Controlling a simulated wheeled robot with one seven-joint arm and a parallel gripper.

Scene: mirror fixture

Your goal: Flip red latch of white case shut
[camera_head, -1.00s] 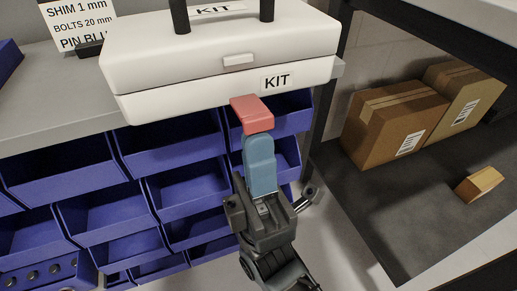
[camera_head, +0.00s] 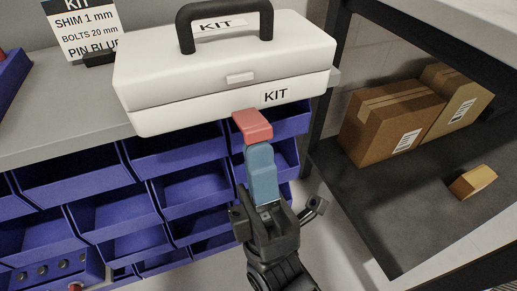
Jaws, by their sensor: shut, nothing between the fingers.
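The white case (camera_head: 180,85) marked KIT sits on the grey bench top with its lid down and its black handle upright. The red latch (camera_head: 253,125) hangs at the lower front of the case, sticking out toward me, below a small white catch (camera_head: 240,78) on the lid. My gripper (camera_head: 260,150) is shut and empty, with its blue fingers pointing up at the latch. The fingertips appear at or just under the latch's near edge; I cannot tell whether they touch. The latch's underside and hinge are hidden.
Blue bins (camera_head: 110,215) fill the rack below the bench, close to the left of my gripper. A parts sign (camera_head: 82,30) stands left of the case.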

